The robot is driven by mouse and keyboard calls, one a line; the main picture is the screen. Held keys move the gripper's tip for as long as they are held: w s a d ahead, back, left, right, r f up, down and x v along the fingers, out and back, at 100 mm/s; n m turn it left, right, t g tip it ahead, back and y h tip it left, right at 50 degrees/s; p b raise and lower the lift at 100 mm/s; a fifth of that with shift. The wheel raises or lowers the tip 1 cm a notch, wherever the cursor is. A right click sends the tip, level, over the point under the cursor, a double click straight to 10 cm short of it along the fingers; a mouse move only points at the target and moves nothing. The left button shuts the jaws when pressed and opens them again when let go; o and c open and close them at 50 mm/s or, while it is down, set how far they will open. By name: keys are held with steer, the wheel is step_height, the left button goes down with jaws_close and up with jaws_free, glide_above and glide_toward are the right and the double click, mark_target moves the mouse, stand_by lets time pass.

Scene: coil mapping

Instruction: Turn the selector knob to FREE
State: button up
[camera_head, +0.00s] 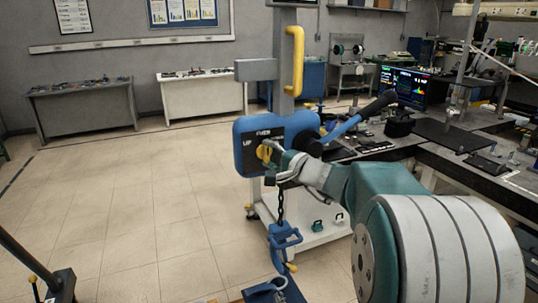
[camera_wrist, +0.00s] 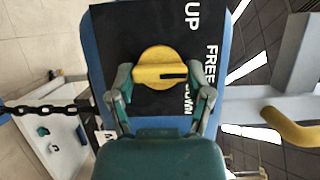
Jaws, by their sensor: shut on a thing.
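The yellow selector knob (camera_wrist: 158,62) sits on a black plate (camera_wrist: 118,30) on the blue hoist housing (camera_wrist: 88,55). White labels UP (camera_wrist: 192,15), FREE (camera_wrist: 210,62) and DOWN (camera_wrist: 188,103) stand beside it, DOWN partly covered by my finger. The black mark on the knob's bar points right in the wrist view, toward FREE. My gripper (camera_wrist: 163,78) is shut on the knob, one finger at each end of the bar. In the head view the knob (camera_head: 265,153) shows at the end of my gripper (camera_head: 274,158).
A blue lever with a black grip (camera_head: 375,108) sticks out right of the housing. A chain (camera_head: 281,208) hangs below, with a blue hook block (camera_head: 283,240). A yellow handle (camera_head: 294,60) is above. A cluttered workbench (camera_head: 470,165) stands right; the floor at left is clear.

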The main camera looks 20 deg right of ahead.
steer(key=shift+f, duration=0.25)
steer(key=o, duration=1.1)
steer(key=shift+o, duration=0.2)
steer(key=shift+r, duration=0.15)
steer(key=shift+s+d, duration=0.1)
steer(key=shift+s, duration=0.05)
steer(key=v, duration=1.1)
steer(key=shift+s, duration=0.2)
